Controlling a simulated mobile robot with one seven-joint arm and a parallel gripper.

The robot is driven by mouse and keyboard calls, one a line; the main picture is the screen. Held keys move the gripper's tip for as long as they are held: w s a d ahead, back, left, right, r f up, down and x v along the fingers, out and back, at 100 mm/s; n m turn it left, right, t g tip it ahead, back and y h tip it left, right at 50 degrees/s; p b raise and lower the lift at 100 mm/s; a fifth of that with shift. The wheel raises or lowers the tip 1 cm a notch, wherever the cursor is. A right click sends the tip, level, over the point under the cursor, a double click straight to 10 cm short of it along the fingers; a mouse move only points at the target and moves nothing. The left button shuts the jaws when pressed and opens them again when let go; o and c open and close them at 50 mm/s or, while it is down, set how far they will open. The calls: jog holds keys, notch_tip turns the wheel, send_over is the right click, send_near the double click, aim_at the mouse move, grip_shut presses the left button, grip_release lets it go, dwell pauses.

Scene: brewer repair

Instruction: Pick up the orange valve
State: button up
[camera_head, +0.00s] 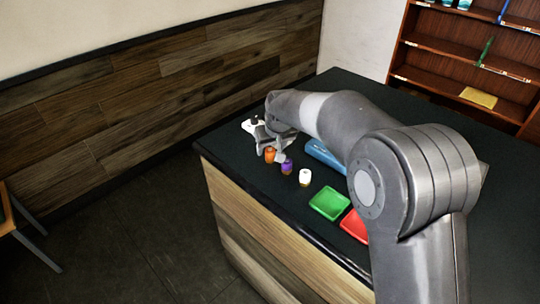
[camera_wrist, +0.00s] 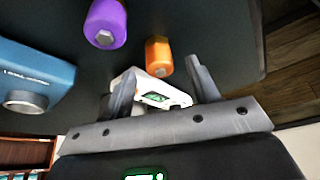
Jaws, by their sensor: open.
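The orange valve (camera_head: 269,155) stands on the dark counter near its left front edge, beside my gripper (camera_head: 272,149). In the wrist view the orange valve (camera_wrist: 158,56) is just beyond the fingertips, roughly in line with the gap between them. My gripper (camera_wrist: 161,70) is open, with one finger to each side and nothing held. The wrist view does not clearly show how far the valve is from the tips. In the head view my gripper partly hides the valve's surroundings.
A purple valve (camera_head: 287,166) and a white one (camera_head: 305,176) stand close by to the right. A blue device (camera_head: 324,155) lies behind them. A white device with a green display (camera_wrist: 154,97) shows between the fingers. Green (camera_head: 329,203) and red (camera_head: 355,226) trays sit further right.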

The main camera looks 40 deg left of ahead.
aim_at(270, 150)
jog(key=x, duration=0.3)
jog(key=c, duration=1.1)
jog(key=shift+c, duration=0.2)
